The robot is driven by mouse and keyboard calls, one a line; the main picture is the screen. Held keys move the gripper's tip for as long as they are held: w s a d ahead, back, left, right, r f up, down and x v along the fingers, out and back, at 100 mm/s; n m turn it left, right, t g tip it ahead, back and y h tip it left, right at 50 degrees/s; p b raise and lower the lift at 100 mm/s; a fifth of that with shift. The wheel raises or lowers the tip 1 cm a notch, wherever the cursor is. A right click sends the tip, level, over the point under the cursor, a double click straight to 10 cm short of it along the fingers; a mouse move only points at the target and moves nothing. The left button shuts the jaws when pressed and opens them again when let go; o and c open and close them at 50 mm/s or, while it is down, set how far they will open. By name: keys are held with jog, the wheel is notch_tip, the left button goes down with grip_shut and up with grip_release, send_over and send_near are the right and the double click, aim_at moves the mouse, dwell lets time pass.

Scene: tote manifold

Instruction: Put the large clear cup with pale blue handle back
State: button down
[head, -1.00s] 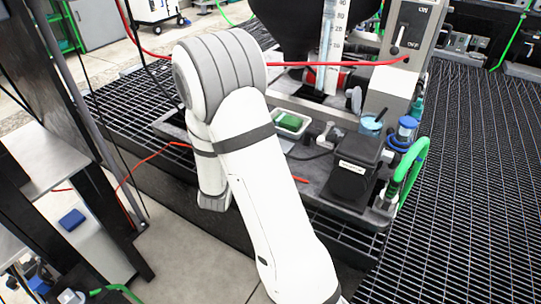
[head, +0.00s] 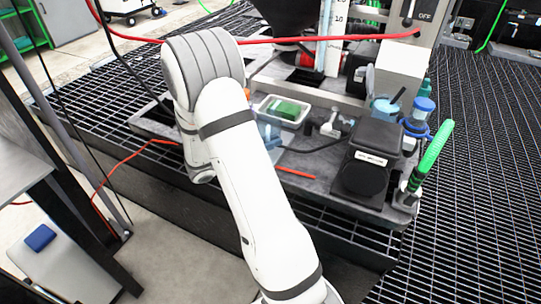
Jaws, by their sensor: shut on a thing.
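My arm fills the middle of the head view, and my gripper is hidden behind it. A clear, pale blue object (head: 269,132) shows just right of my upper arm link, partly covered by the arm. It looks like part of the large clear cup with pale blue handle, but too little shows to be sure. I cannot see what touches or holds it.
A grey bench plate holds a white tray with a green item (head: 287,109), a black scale-like box (head: 374,145), a light blue cup (head: 384,108) and a blue-capped bottle (head: 423,108). A red hose (head: 330,38) crosses behind my arm. Dark floor grating lies right.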

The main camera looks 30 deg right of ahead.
jog(key=shift+s+d+f+b, duration=0.15)
jog(key=shift+f+b, duration=0.35)
jog(key=shift+f, duration=1.5)
jog(key=shift+f, duration=0.1)
jog(key=shift+f, duration=0.15)
jog(key=c, duration=1.5)
grip_release()
